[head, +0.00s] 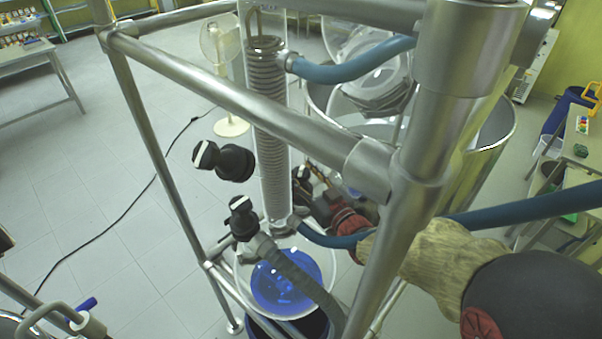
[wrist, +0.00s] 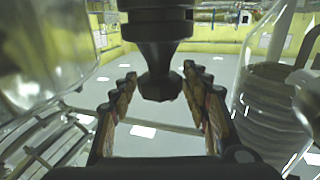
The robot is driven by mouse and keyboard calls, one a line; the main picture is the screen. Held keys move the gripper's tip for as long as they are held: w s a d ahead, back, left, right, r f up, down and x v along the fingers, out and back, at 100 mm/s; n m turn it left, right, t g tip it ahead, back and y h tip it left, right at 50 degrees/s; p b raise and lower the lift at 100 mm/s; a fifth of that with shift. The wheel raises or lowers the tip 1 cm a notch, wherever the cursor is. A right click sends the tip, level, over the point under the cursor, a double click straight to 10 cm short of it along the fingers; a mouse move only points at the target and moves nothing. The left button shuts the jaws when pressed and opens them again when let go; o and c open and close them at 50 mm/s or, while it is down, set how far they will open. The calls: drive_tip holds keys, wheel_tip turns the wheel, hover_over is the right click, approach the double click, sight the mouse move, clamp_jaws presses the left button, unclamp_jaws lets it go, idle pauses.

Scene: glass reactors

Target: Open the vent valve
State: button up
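My gripper (wrist: 157,76) is open, with one finger on each side of the knob and visible gaps. In the head view my gripper (head: 304,184) is small and partly hidden beside the coiled glass column (head: 268,130). That view shows two black valve knobs, an upper one (head: 228,162) left of the column and a lower one (head: 242,217) by its foot. I cannot tell which knob is the vent valve or which one the wrist view shows.
A metal frame (head: 250,90) crosses in front of the glassware. Blue hoses (head: 355,68) run to the column. A vessel with blue liquid (head: 285,285) sits below. In the wrist view glass is close on the left (wrist: 45,50) and the coiled column is on the right (wrist: 270,110).

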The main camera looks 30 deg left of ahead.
drive_tip(key=c, duration=0.9)
drive_tip(key=shift+o, duration=0.2)
drive_tip(key=shift+n+g+y, duration=0.3)
drive_tip(key=shift+g, duration=0.1)
drive_tip(key=shift+g, duration=0.3)
drive_tip(key=n+g+y, duration=0.1)
drive_tip(key=n+g, duration=0.1)
drive_tip(key=g, duration=0.1)
drive_tip(key=n+g+y+p, duration=0.1)
drive_tip(key=n+g, duration=0.1)
drive_tip(key=shift+w+g, duration=0.15)
drive_tip(key=shift+g, duration=0.25)
drive_tip(key=n+g+p, duration=0.1)
drive_tip(key=n+g, duration=0.2)
drive_tip(key=g, duration=0.1)
drive_tip(key=n+g+p, duration=0.1)
drive_tip(key=n+g, duration=0.2)
drive_tip(key=g, duration=0.2)
drive_tip(key=shift+h, duration=0.4)
drive_tip(key=shift+n+g, duration=0.3)
drive_tip(key=o, duration=1.2)
